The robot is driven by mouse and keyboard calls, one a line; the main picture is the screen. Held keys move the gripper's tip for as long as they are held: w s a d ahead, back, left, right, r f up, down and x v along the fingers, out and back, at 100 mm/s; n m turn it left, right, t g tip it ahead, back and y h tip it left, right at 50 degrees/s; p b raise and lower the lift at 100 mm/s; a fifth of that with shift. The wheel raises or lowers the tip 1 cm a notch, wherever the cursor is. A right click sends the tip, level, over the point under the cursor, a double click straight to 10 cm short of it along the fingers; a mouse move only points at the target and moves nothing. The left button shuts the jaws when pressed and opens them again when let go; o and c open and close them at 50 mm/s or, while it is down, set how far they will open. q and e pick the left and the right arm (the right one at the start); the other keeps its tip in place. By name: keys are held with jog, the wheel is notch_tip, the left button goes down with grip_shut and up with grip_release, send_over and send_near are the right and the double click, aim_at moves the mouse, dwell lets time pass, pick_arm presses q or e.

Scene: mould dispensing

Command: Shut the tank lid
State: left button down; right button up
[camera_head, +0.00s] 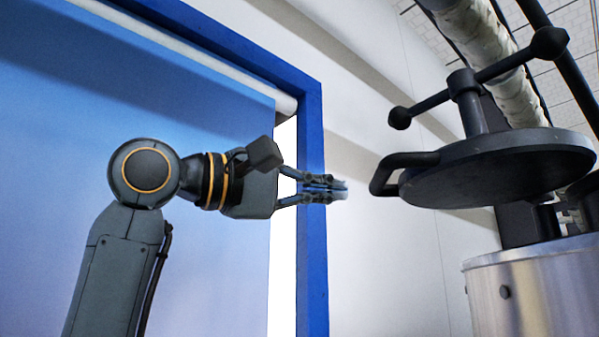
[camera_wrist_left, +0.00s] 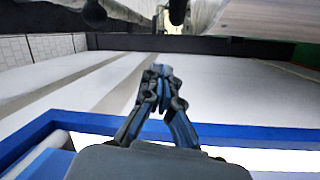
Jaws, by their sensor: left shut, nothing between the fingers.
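The tank lid (camera_head: 500,168) is a dark round disc, raised clear above the metal tank (camera_head: 535,290) at the right of the head view. A dark loop handle (camera_head: 400,170) sticks out from its left edge. A bar with ball ends (camera_head: 480,80) stands on top of it. My left gripper (camera_head: 342,189) is shut and empty, a short gap to the left of the loop handle and at about its height. The left gripper's closed fingers also show in the left wrist view (camera_wrist_left: 160,72). My right gripper is not in view.
A blue frame (camera_head: 312,200) with a blue panel (camera_head: 150,90) stands behind my left arm. A pale wrapped pipe (camera_head: 495,50) and dark rods run above the lid. Open space lies below the left gripper, left of the tank.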

pick_arm(q)
jog(key=s+d, duration=0.1)
jog(key=s+d+f+p, duration=0.1)
jog(key=d, duration=0.1)
jog(key=shift+d, duration=0.3)
jog(key=shift+a, duration=0.1)
dwell(0.4)
